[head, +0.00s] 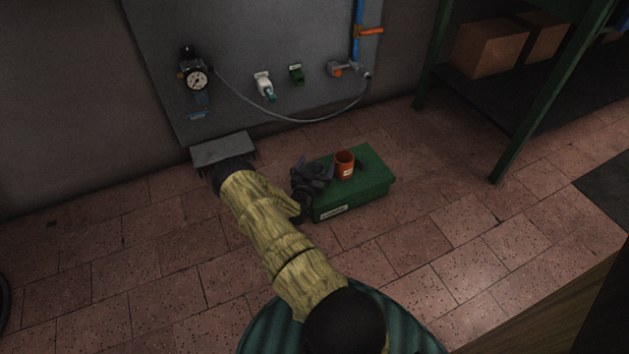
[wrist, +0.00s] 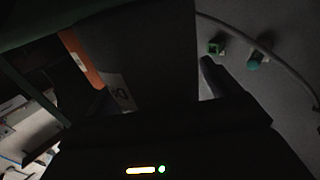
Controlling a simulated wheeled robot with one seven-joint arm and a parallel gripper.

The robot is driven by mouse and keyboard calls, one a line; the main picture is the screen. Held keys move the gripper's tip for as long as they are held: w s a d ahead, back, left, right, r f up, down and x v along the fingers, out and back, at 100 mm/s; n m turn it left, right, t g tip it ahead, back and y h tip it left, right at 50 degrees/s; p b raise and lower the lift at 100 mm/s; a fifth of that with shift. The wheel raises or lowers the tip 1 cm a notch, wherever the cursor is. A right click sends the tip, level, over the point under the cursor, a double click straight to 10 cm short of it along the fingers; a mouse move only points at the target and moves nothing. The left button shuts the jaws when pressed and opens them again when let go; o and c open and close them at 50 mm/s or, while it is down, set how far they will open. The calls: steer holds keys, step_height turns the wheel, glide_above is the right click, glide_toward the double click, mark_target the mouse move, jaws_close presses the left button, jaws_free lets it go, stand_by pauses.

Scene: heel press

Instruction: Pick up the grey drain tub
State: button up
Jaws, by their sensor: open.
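A dark grey labelled body, which looks like the drain tub (wrist: 138,50), fills the upper middle of the wrist view, very close to the camera. My gripper (head: 316,174) is at the left end of the green box's top in the head view, beside the orange cup. Its fingers are open, one on either side of the grey body in the wrist view. I cannot tell whether they touch it. In the head view the tub is hard to tell apart from the dark gripper.
The orange cup (head: 344,165) stands on the green box (head: 375,182), right of my gripper. A wall panel (head: 270,50) carries a gauge (head: 196,80), valves and a hose. A grey ledge (head: 222,150) is at left. A green rack (head: 520,110) stands right; the floor in front is clear.

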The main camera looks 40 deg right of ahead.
stand_by(0.4)
steer(key=c, duration=1)
step_height(320, 180, up, 10)
steer(key=p, duration=0.6)
